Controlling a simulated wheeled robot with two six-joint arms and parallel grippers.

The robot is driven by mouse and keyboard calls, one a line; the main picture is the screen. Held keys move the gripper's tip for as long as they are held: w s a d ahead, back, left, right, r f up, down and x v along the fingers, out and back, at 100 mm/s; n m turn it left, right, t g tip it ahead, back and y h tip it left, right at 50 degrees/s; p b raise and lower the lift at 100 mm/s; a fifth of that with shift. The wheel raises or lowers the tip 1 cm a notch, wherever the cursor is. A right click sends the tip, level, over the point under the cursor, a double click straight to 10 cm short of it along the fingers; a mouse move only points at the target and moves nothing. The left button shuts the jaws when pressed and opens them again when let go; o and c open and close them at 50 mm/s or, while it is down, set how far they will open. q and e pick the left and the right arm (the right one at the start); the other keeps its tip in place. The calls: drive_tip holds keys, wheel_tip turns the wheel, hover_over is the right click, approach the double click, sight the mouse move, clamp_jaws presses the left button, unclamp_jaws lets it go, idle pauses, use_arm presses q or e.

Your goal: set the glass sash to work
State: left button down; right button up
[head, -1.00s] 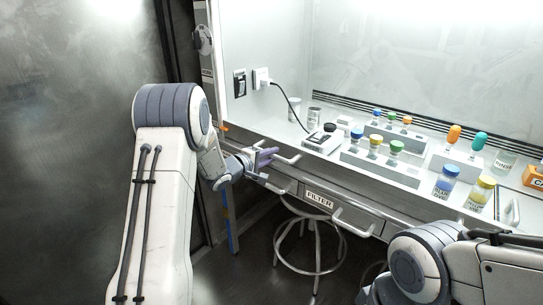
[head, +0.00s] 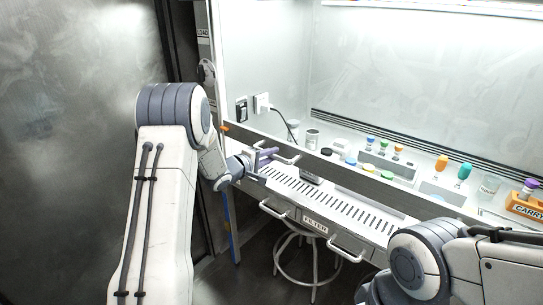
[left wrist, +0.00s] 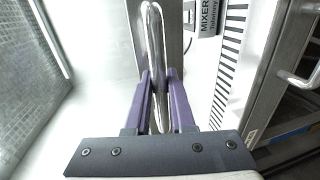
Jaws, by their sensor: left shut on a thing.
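The glass sash is a clear pane with a grey bottom rail (head: 330,164) that slants across the front of the cabinet, in the head view. A pale bar handle (head: 287,159) sticks out near its left end. My left gripper (head: 266,154) is shut on this handle. In the left wrist view its purple fingers (left wrist: 160,100) stand on both sides of the shiny handle (left wrist: 153,40). A gap shows under the rail, with the slotted grille (head: 325,198) below it. An orange mark (head: 225,127) is at the rail's left end. My right gripper is out of the picture.
Inside stand capped vials (head: 384,147), a jar (head: 312,139) and an orange carrier (head: 524,206). Drawer handles (head: 347,246) stick out below the grille. A stool (head: 300,264) stands under the bench. A marked post (head: 230,222) is close to my left arm.

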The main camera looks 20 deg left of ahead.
use_arm(q)
wheel_tip(320, 180, up, 9)
drive_tip(key=p, duration=0.6)
drive_tip(key=shift+a+p, duration=0.1)
drive_tip(key=shift+p, duration=0.2)
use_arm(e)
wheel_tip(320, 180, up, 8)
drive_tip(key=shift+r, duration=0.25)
use_arm(q)
drive_tip(key=shift+f, duration=0.1)
drive_tip(key=c, duration=0.8)
unclamp_jaws()
drive_tip(key=shift+o, duration=0.2)
drive_tip(key=b+v, duration=0.1)
drive_tip(key=v, duration=0.9)
drive_tip(key=shift+s, duration=0.2)
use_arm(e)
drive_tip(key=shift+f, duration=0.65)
